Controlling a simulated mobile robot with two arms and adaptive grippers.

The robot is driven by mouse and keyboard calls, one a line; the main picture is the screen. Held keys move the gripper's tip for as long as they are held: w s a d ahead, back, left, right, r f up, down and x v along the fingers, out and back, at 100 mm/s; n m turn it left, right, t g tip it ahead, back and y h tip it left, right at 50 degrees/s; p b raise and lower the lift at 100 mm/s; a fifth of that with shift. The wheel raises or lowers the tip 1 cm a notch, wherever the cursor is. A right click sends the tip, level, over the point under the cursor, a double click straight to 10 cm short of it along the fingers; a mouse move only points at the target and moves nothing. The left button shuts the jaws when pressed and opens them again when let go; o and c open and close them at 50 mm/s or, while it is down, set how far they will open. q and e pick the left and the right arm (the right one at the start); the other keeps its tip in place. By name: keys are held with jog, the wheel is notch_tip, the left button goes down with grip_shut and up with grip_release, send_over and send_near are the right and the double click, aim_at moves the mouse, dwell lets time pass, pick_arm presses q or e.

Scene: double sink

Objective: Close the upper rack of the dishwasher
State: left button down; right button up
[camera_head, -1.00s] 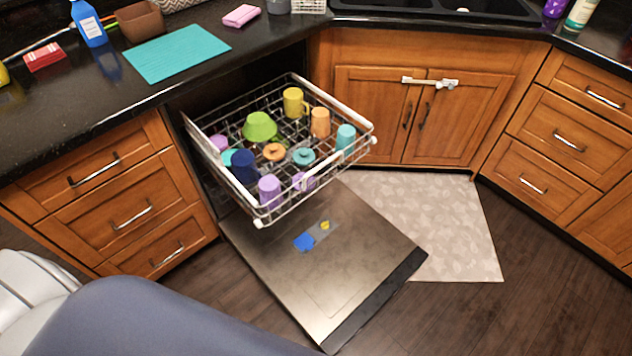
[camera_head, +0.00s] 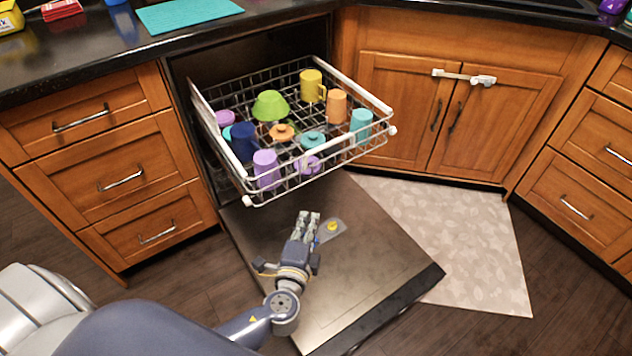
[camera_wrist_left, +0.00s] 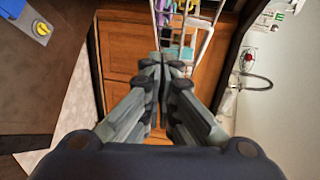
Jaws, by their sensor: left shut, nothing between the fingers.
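The upper rack (camera_head: 362,91) of the dishwasher is pulled out over the lowered door (camera_head: 375,265) in the head view. It is a wire basket with white side rails, holding several coloured cups and a green bowl (camera_head: 270,105). My left gripper (camera_head: 309,213) is shut and empty, over the door and in front of the rack, apart from it. In the left wrist view my left gripper (camera_wrist_left: 164,62) points toward the rack (camera_wrist_left: 206,42), which shows at the top behind the fingertips. My right gripper is not in view.
Wooden drawers (camera_head: 120,180) stand left of the dishwasher and a sink cabinet (camera_head: 440,115) right of it. A dark counter (camera_head: 290,18) runs above the dishwasher opening. A patterned mat (camera_head: 480,245) lies on the floor right of the door.

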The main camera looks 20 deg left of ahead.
aim_at(312, 167)
pick_arm(q)
notch_tip(312, 167, up, 6)
jog(key=d+t, duration=0.1)
jog(key=t, duration=0.1)
jog(key=shift+w+a+f, duration=0.1)
jog(key=shift+w+a, duration=0.75)
jog(key=shift+w, duration=1.15)
jog(key=shift+w+a, duration=0.9)
jog(key=shift+w, duration=1.1)
jog(key=shift+w+a+f, duration=0.1)
jog(key=shift+w+a, duration=0.75)
jog(key=shift+w, duration=1.15)
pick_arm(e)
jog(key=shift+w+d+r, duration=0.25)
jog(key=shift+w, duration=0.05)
